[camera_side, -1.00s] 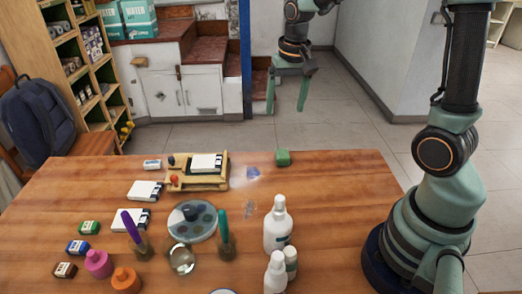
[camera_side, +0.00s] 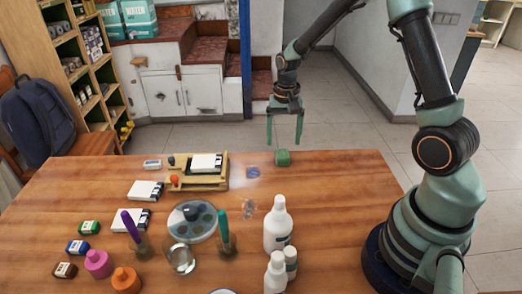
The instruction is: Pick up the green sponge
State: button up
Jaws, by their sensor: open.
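The green sponge (camera_side: 283,158) is a small green block on the wooden table, near its far edge and right of the middle. My gripper (camera_side: 284,146) points down with its two fingers apart and nothing held between them. In the picture its fingertips are just above the sponge, one towards each side. I cannot tell how far apart in depth the fingertips and sponge are.
A wooden rack (camera_side: 198,183) with a white box on it stands left of the sponge. White bottles (camera_side: 277,226) stand nearer the front. Cups with a purple and a teal item, and small coloured bottles, fill the front left. The table around the sponge is clear.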

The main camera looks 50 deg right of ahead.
aim_at(283, 153)
notch_tip(283, 153, down, 5)
jog(key=shift+a+r, duration=0.1)
jog(key=shift+a, duration=0.05)
grip_shut()
dwell(0.4)
notch_tip(283, 153, up, 20)
dwell(0.4)
